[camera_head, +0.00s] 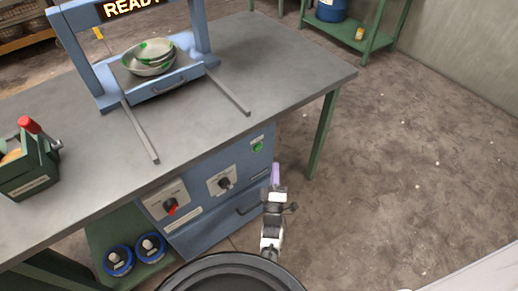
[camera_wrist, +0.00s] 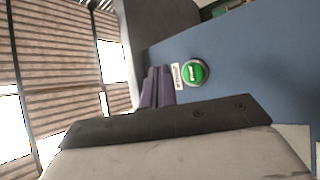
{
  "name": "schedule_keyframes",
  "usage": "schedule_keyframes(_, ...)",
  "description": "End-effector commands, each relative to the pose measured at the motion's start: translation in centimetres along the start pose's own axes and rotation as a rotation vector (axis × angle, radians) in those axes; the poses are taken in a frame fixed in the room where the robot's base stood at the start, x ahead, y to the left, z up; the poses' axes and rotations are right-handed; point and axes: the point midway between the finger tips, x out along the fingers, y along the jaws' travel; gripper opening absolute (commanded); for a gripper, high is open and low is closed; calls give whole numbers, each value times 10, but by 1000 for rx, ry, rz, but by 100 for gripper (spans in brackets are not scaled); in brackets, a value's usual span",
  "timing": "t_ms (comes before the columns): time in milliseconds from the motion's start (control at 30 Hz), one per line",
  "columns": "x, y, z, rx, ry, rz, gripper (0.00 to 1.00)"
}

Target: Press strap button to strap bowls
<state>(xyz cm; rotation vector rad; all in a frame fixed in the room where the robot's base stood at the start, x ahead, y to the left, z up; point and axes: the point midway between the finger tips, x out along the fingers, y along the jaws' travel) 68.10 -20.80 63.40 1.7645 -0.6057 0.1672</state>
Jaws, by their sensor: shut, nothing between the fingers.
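A round green button (camera_head: 257,147) sits on the blue front panel (camera_head: 238,158) under the table, at the panel's upper right. In the wrist view the green button (camera_wrist: 195,72) is close, with a small white label beside it. My gripper (camera_head: 276,170) is shut and empty, its purple fingers upright just right of and below the button in the head view. In the wrist view the purple fingertips (camera_wrist: 159,72) are left of the button, apart from it in the picture. Metal bowls (camera_head: 150,68) with green patches are stacked in the blue machine (camera_head: 92,60).
The machine's sign (camera_head: 128,5) reads READY. Two dials, one with a red knob (camera_head: 172,206), are on the panel. A green toolbox (camera_head: 28,170) stands on the grey table (camera_head: 85,192). Blue-rimmed cans (camera_head: 119,262) sit below. The floor on the right is clear.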

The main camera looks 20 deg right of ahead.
Motion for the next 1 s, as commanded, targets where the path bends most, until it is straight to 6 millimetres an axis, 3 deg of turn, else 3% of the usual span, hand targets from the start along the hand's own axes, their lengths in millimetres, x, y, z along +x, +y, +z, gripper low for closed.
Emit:
schedule_keyframes(433, 38, -29, -28, 1, 1, 2, 0)
schedule_keyframes(1000, 44, -32, -32, 0, 0, 0, 0)
